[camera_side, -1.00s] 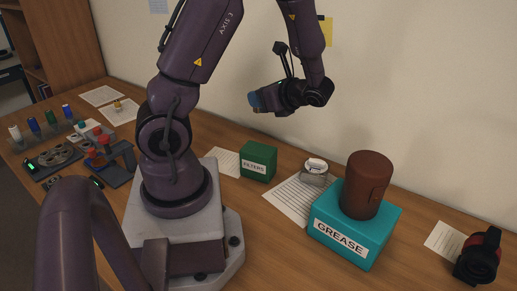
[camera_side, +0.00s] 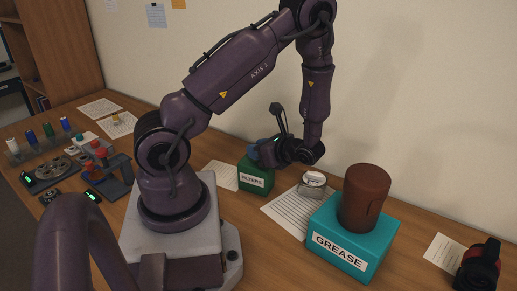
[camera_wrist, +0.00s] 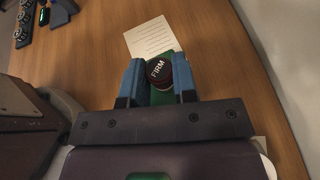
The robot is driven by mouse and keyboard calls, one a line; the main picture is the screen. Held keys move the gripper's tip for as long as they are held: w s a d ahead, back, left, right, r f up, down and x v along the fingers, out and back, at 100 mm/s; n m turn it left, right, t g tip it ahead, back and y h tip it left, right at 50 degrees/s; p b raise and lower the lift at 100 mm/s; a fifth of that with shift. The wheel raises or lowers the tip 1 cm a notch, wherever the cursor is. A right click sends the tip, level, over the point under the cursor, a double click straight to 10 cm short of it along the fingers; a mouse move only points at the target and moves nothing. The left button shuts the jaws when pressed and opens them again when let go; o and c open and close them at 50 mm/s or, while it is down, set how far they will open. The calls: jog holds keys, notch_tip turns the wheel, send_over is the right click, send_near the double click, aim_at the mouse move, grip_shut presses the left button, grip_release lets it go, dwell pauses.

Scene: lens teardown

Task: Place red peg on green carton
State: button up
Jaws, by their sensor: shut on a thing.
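The red peg (camera_wrist: 157,70), dark red with a round cap marked FIRM, sits between the two blue fingers of my gripper (camera_wrist: 159,82) in the wrist view. My gripper is shut on it. In the side view my gripper (camera_side: 254,151) is low at the top of the green carton (camera_side: 256,180), labelled FILTERS, and the fingers hide the peg there. In the wrist view the green carton (camera_wrist: 161,97) shows below the peg. I cannot tell whether the peg touches the carton's top.
A teal GREASE box (camera_side: 345,242) with a brown cylinder (camera_side: 364,198) on it stands to the right. A small jar (camera_side: 312,185) rests on a paper sheet near the carton. Ear defenders (camera_side: 479,267) lie far right. Racks and small parts (camera_side: 95,162) are at left.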

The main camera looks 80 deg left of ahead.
jog(key=shift+f, duration=0.15)
jog(key=o, duration=0.9)
jog(key=shift+w+d+r, duration=0.2)
jog(key=shift+r, duration=0.1)
jog(key=v, duration=0.7)
jog(key=s+d+r+n+t+h, duration=0.2)
jog(key=d+r+n+t+h, duration=0.3)
jog(key=d+r, duration=0.3)
jog(key=s+d+r+n+t+h, duration=0.1)
jog(key=d+r+n+t+h, duration=0.4)
jog(key=r, duration=0.8)
jog(key=d+t+h, duration=0.1)
jog(key=d+t, duration=0.2)
jog(key=shift+s+d+n+t, duration=0.3)
jog(key=shift+s+d+n, duration=0.05)
jog(key=shift+s+n, duration=0.05)
